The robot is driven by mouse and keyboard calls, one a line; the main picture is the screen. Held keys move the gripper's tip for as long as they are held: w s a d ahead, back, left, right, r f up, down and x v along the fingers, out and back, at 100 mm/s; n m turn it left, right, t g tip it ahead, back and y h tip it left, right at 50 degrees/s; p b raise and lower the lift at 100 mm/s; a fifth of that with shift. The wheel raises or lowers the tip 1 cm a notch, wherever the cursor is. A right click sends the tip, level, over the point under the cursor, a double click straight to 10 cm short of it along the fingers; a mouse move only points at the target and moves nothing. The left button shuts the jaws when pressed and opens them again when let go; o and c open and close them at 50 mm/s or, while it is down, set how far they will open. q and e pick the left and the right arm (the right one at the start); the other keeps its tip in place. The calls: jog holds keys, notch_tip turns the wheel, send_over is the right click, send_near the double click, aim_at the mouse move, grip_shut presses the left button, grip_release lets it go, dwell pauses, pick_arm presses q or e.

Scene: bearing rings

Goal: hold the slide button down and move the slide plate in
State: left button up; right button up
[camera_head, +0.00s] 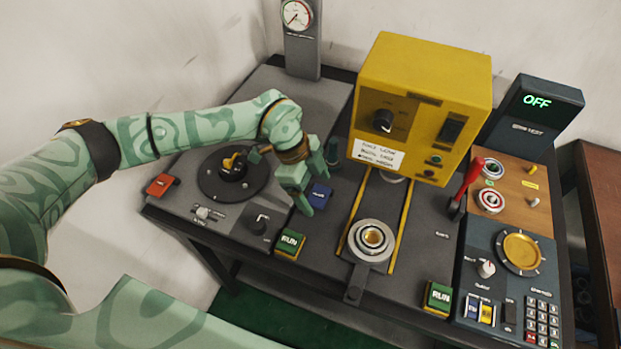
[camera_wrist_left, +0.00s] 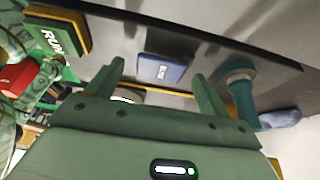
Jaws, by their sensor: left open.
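The blue button (camera_head: 320,196), which I take to be the slide button, sits on the grey console just left of the slide track. My left gripper (camera_head: 313,197) is open and empty above it. In the left wrist view the blue button (camera_wrist_left: 162,70) shows between the spread fingers, apart from them; its lettering is too small to read surely. The slide plate (camera_head: 353,257) is at the front end of its yellow-edged track and carries round metal rings (camera_head: 373,238). My right gripper is not in view.
A yellow press housing (camera_head: 425,100) stands over the back of the track. A green RUN button (camera_head: 290,244) is left of the plate, another (camera_head: 437,298) to its right. A teal post (camera_head: 332,150) stands close behind the gripper. A red lever (camera_head: 467,185) rises at right.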

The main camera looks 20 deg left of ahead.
pick_arm(q)
jog(key=c, duration=1)
jog(key=shift+c, duration=0.2)
